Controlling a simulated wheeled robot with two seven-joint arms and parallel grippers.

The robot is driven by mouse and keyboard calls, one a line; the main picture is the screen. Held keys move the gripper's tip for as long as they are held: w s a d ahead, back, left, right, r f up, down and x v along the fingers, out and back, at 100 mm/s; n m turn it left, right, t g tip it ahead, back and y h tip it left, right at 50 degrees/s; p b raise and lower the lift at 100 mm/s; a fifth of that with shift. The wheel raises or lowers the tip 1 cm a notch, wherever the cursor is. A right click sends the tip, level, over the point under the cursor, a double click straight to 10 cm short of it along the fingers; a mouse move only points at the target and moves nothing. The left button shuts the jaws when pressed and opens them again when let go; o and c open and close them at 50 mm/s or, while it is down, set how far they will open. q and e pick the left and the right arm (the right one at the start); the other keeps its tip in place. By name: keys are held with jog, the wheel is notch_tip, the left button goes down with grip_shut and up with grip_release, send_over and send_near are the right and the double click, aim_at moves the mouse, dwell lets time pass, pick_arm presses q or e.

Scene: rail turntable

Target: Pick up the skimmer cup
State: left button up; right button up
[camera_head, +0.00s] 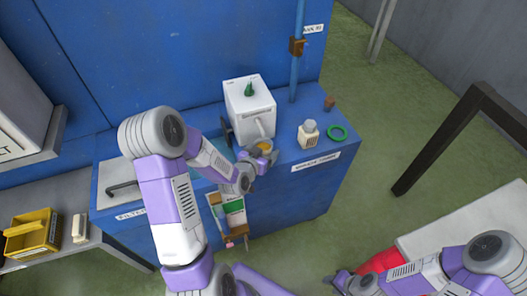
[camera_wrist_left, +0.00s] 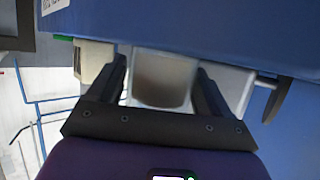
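A small cup with a yellow-orange inside (camera_head: 264,145) is at the front edge of the blue counter, under the white box's spout. I take it to be the skimmer cup. In the left wrist view a pale cup with a brownish inside (camera_wrist_left: 163,78) sits between my left gripper's two dark fingers (camera_wrist_left: 161,85). The fingers are apart, one on each side; a narrow gap seems to show at the left, and contact is not clear. In the head view my left gripper (camera_head: 256,153) is at the cup, partly hiding it. My right gripper (camera_head: 335,282) is low at the bottom, far from the counter; its opening is unclear.
The white box (camera_head: 248,104) stands right behind the cup. A white bottle with a grey cap (camera_head: 308,133), a green ring (camera_head: 338,132) and a small brown piece (camera_head: 329,103) are to its right. A blue upright pipe (camera_head: 296,65) rises behind. A yellow bin (camera_head: 31,236) is at far left.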

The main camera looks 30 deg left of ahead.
pick_arm(q)
jog(key=c, duration=0.6)
jog(key=shift+r, duration=0.15)
jog(key=shift+c, duration=0.2)
